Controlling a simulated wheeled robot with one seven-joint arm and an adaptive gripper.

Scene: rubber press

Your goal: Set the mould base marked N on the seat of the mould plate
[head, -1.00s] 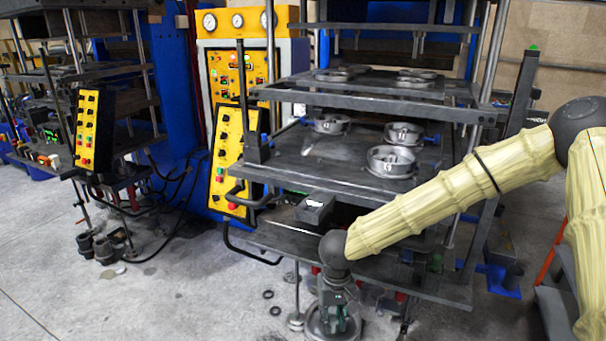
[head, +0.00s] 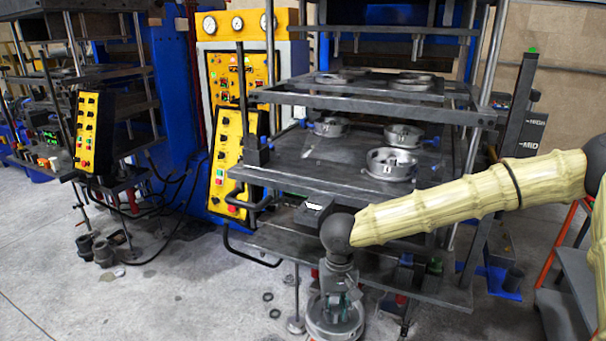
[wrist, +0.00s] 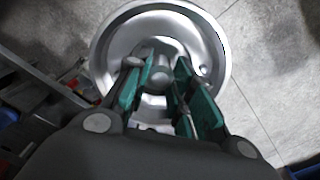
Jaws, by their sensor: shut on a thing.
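My gripper (head: 336,306) is at the bottom of the head view, pointing down in front of the press. It is shut on the central knob of a round, shallow metal mould base (wrist: 212,45), whose rim also shows in the head view (head: 318,328). I cannot read a mark on this base. The mould plate (head: 290,165) is the dark middle shelf of the press, above and behind my gripper. Several round metal mould parts stand on it; the front one (head: 390,176) has a white mark too small to read surely. The held base is apart from the plate.
The upper shelf (head: 350,88) carries more round parts and leaves limited height over the plate. A black handle (head: 247,200) and yellow control box (head: 226,165) stand at its left. A lower shelf (head: 275,240) lies behind my gripper. Floor (head: 190,305) at the left is mostly clear.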

